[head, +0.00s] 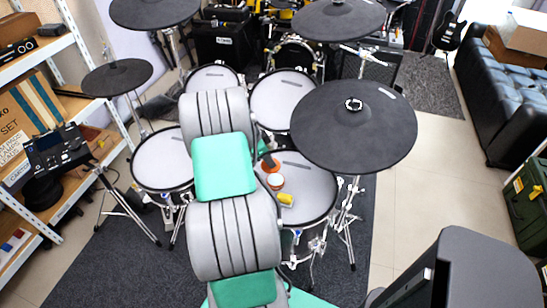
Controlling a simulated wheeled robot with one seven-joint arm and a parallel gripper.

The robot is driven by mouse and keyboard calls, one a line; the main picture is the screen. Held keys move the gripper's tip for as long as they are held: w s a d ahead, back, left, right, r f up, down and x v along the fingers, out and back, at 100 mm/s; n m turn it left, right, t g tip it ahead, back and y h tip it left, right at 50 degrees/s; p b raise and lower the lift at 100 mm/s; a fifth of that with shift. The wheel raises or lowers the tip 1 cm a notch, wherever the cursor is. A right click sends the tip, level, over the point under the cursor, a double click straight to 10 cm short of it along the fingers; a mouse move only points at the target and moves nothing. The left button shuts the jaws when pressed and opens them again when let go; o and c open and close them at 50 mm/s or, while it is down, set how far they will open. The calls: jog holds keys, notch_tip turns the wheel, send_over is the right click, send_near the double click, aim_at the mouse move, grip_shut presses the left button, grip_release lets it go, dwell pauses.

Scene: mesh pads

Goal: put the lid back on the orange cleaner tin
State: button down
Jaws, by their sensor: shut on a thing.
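The orange cleaner tin (275,182) stands on the pale mesh pad of the near drum, just right of my arm. It looks small, with a pale top and an orange side. A small orange-red round piece, seemingly the lid (271,166), shows just beyond the tin, at the end of my arm. My gripper (266,159) is mostly hidden behind my grey and green arm; only a dark part shows. It is shut on the lid, which appears close to the tin. Whether lid and tin touch cannot be told.
A yellow object (286,199) lies on the same drum pad (312,188), just nearer than the tin. A large black cymbal (353,126) overhangs the pad's right side. Other mesh drums (283,98) stand beyond. Shelves are at left; open floor lies at right.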

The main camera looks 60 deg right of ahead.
jog(key=shift+s+d+f+m, duration=0.25)
jog(key=shift+s, duration=0.2)
jog(key=shift+s+d+f+m, duration=0.2)
jog(key=shift+s+d+m, duration=0.05)
jog(key=shift+s, duration=0.2)
jog(key=shift+f+b, duration=1.95)
jog(key=shift+f, duration=1.15)
jog(key=shift+w+a+f+b, duration=0.1)
jog(key=shift+f+b, duration=0.15)
jog(key=shift+b, duration=0.7)
jog(key=c, duration=1.2)
grip_release()
jog(key=shift+o, duration=0.7)
jog(key=o, duration=0.4)
